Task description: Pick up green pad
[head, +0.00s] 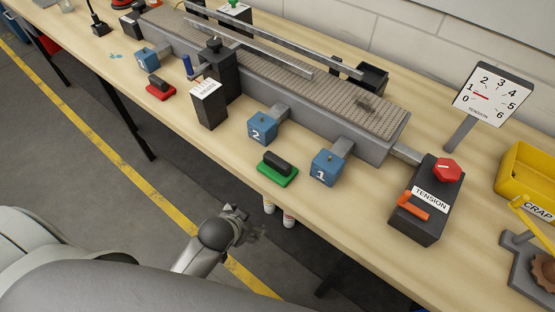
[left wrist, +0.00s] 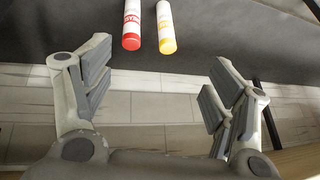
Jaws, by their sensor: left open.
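The green pad (head: 272,176) is a flat green block with a black handle (head: 277,164) on top. It sits on the table near its front edge, between the blue blocks marked 2 and 1. My left gripper (head: 247,225) is in front of the table edge, apart from the pad and nearer the camera. In the left wrist view my left gripper (left wrist: 160,105) is open with nothing between its fingers. The green pad does not show in the left wrist view. My right gripper is in neither view.
Blue block 2 (head: 262,129) and blue block 1 (head: 326,167) flank the pad. A conveyor (head: 300,97) runs behind. A red pad (head: 161,91), a tension box (head: 428,210) and a yellow bin (head: 530,172) share the table (head: 350,235). Red-capped (left wrist: 132,25) and yellow-capped (left wrist: 166,28) cylinders are beyond my fingers.

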